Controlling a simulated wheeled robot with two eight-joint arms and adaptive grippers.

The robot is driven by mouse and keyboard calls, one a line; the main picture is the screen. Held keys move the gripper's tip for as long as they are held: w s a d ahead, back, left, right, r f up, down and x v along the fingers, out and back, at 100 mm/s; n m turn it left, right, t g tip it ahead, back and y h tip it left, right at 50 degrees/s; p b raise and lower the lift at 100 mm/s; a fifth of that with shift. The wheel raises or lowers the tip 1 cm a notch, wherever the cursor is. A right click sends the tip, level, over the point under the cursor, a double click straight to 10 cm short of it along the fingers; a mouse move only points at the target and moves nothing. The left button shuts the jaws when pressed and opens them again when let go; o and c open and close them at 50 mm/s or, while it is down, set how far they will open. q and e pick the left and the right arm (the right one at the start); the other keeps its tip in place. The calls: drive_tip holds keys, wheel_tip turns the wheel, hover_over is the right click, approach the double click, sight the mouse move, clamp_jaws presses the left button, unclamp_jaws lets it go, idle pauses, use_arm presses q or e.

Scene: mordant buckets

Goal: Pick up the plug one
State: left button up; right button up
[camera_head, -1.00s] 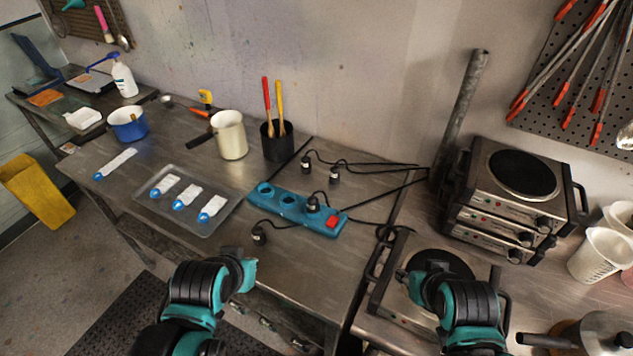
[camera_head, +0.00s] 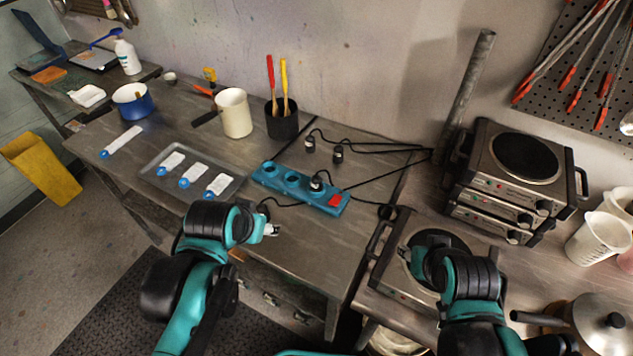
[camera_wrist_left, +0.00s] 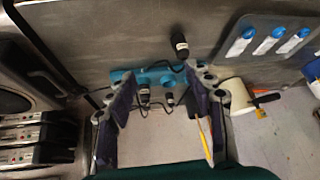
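Several black plugs with cords are on the workbench; I cannot tell which is plug one. Two plugs (camera_head: 310,145) and (camera_head: 338,153) stand behind the blue power strip (camera_head: 283,179), and another plug (camera_head: 316,182) sits in the strip. A loose plug (camera_wrist_left: 179,45) lies on the bench in front of the strip in the left wrist view; my left arm mostly hides it in the head view. My left gripper (camera_head: 271,230) is at the bench's front edge. Its fingers are spread and empty in the wrist view (camera_wrist_left: 160,105). My right gripper (camera_head: 420,265) is over a hotplate, its fingers unclear.
A grey tray (camera_head: 158,157) with labelled strips lies left of the power strip. A cream mug (camera_head: 234,113) and a black tool holder (camera_head: 282,122) stand behind. Stacked hotplates (camera_head: 500,185) stand at right. Black cords cross the bench beside the power strip.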

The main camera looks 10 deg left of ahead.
use_arm(q)
drive_tip(key=w+d+r+m+g+p, duration=0.1)
drive_tip(key=w+d+r+m+p, duration=0.1)
drive_tip(key=w+r+m+p, duration=0.3)
drive_tip(key=m+g+p, duration=0.5)
drive_tip(key=m+p, duration=0.3)
drive_tip(key=m, duration=0.1)
hover_over(317, 178)
drive_tip(key=f, duration=0.7)
drive_tip(key=shift+a+f, duration=0.4)
drive_tip(key=shift+w+f, duration=0.1)
drive_tip(key=shift+f, duration=0.2)
drive_tip(key=f, duration=0.7)
drive_tip(key=shift+d+f+b, duration=0.3)
drive_tip(key=shift+d+f, duration=0.05)
drive_tip(key=shift+f, duration=0.05)
drive_tip(key=shift+r, duration=0.1)
clamp_jaws()
